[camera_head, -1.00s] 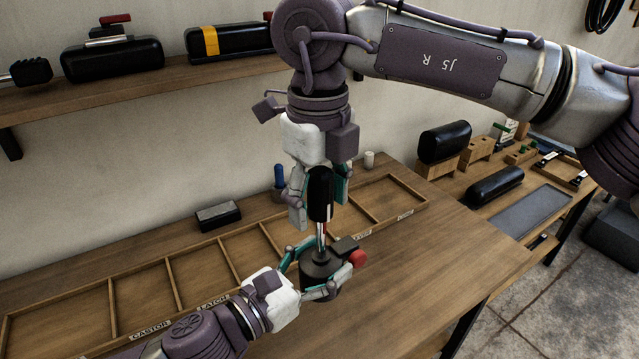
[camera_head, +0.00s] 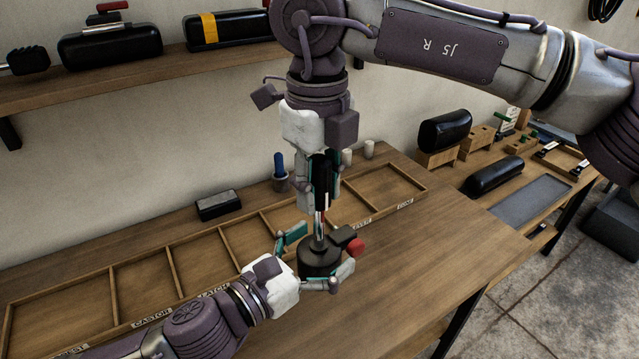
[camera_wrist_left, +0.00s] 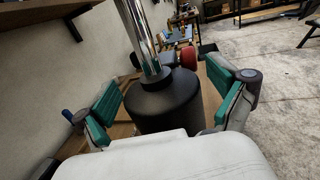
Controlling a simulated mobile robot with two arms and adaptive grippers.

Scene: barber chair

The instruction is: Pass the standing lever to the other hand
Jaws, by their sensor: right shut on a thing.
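The standing lever has a black grip (camera_head: 321,180), a chrome shaft and a black cylindrical base (camera_head: 318,260) with a red knob (camera_head: 356,246) at its side. It hangs upright from my right gripper (camera_head: 320,196), which points down and is shut on the black grip. My left gripper (camera_head: 324,252) is open, one finger on either side of the base. In the left wrist view, the black base (camera_wrist_left: 168,103) stands between the two teal finger pads, with gaps visible on both sides. The top of the grip is hidden by the right gripper.
A wooden compartment tray (camera_head: 190,265) with labels lies on the workbench (camera_head: 420,250) behind the grippers. A black block (camera_head: 218,205) and a cup with a blue-handled item (camera_head: 280,176) stand behind it. The bench front right is clear. A shelf (camera_head: 100,90) runs above left.

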